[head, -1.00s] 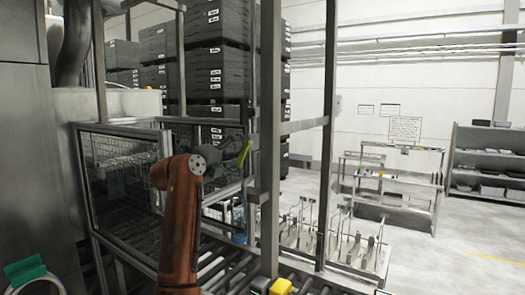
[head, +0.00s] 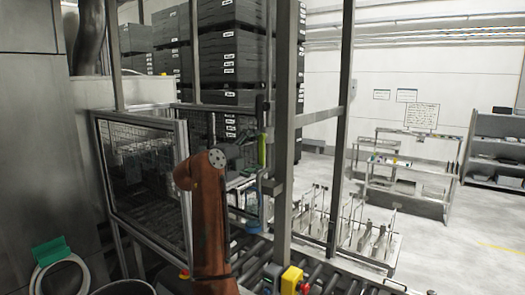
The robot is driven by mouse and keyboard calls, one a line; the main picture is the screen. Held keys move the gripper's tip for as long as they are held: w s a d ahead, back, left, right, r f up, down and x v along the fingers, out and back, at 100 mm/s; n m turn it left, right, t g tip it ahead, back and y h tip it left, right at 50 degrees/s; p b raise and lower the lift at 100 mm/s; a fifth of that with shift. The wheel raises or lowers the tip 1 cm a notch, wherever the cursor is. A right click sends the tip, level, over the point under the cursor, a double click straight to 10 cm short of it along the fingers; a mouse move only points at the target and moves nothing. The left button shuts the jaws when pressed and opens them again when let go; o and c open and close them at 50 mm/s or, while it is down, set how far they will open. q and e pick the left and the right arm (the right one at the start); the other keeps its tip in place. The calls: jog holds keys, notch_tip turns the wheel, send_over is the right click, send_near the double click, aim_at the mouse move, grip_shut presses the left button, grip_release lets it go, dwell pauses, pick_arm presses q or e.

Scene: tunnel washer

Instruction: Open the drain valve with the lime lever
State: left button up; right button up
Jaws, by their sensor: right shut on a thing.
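The lime lever (head: 262,150) stands close to upright beside the metal frame post in the head view. My right gripper (head: 256,158), at the end of my orange arm, is at the lever and shut on it; the fingertips are small and dark here. A bluish part (head: 253,208) shows below the lever; I cannot tell whether it belongs to the drain valve. The valve body is mostly hidden by my arm and the frame. My left gripper is not in view.
A mesh-sided cage (head: 140,185) stands left of my arm, and a tall metal post (head: 284,130) stands just right of the lever. A roller conveyor (head: 320,280) with a yellow box (head: 291,279) lies below.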

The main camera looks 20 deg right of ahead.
jog(key=shift+a, duration=0.1)
jog(key=o, duration=1.5)
jog(key=shift+o, duration=0.9)
jog(key=v, duration=1.2)
